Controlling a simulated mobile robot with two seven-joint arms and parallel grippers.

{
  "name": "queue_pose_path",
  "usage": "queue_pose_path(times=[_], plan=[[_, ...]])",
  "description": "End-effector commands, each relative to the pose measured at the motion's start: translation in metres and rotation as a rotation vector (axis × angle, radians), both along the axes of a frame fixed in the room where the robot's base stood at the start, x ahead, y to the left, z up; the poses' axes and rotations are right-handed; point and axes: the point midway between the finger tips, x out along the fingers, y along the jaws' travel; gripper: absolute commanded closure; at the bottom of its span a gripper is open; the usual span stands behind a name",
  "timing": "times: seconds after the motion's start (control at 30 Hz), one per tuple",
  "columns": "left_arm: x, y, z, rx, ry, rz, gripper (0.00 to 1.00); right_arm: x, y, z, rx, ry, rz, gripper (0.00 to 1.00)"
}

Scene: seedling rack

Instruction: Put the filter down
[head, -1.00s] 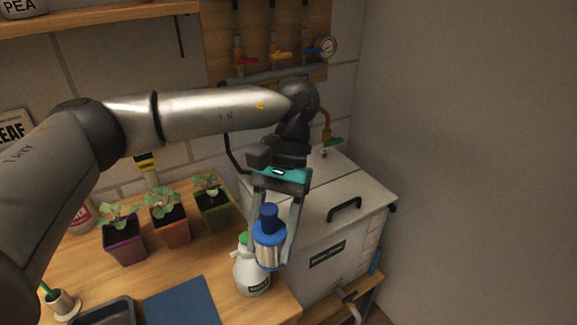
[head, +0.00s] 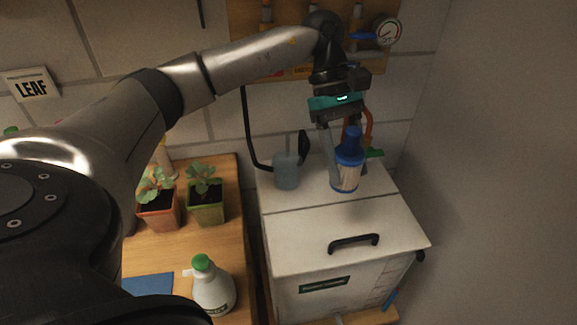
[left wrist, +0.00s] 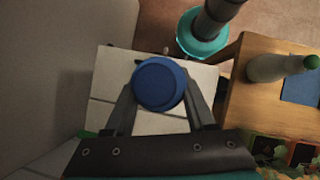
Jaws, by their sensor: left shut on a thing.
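The filter (head: 346,174) is a short cylinder with a blue cap, a pale, shiny body and a blue lower rim. It is upright over the back part of the white tank's lid (head: 315,222). I cannot tell whether its base touches the lid. My left gripper (head: 343,163) points down and is shut on the filter, one finger on each side. In the left wrist view the filter's round blue cap (left wrist: 160,83) sits between the fingers and hides the body below. My right gripper is not in view.
A grey-blue cup-like piece (head: 287,171) stands left of the filter on the lid. A black handle (head: 353,243) is at the lid's front. Valves and a gauge (head: 388,31) are on the wall behind. A green-capped spray bottle (head: 212,287) and potted seedlings (head: 206,201) stand on the bench.

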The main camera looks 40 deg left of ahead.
Motion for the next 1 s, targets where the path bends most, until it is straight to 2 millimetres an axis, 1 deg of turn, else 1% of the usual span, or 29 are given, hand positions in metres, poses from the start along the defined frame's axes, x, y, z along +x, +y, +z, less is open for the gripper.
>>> queue_pose_path(times=[0.03, 0.1, 0.3, 0.67, 0.87, 1.0], plan=[[0.004, 0.007, 0.002, 0.001, 0.0, 0.099, 1.0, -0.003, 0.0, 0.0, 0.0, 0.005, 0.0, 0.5], [0.01, 0.015, 0.006, 0.001, 0.0, 0.24, 1.0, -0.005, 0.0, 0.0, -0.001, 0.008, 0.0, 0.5], [0.025, 0.039, 0.019, 0.002, -0.003, 0.615, 1.0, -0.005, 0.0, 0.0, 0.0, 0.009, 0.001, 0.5], [0.045, 0.083, 0.046, 0.001, -0.005, 1.216, 1.0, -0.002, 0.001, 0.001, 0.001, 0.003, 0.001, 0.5], [0.052, 0.11, 0.063, -0.001, -0.005, 1.538, 1.0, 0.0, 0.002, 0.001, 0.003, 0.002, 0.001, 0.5], [0.056, 0.132, 0.078, -0.003, -0.006, 1.776, 1.0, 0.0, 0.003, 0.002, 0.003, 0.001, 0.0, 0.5]])
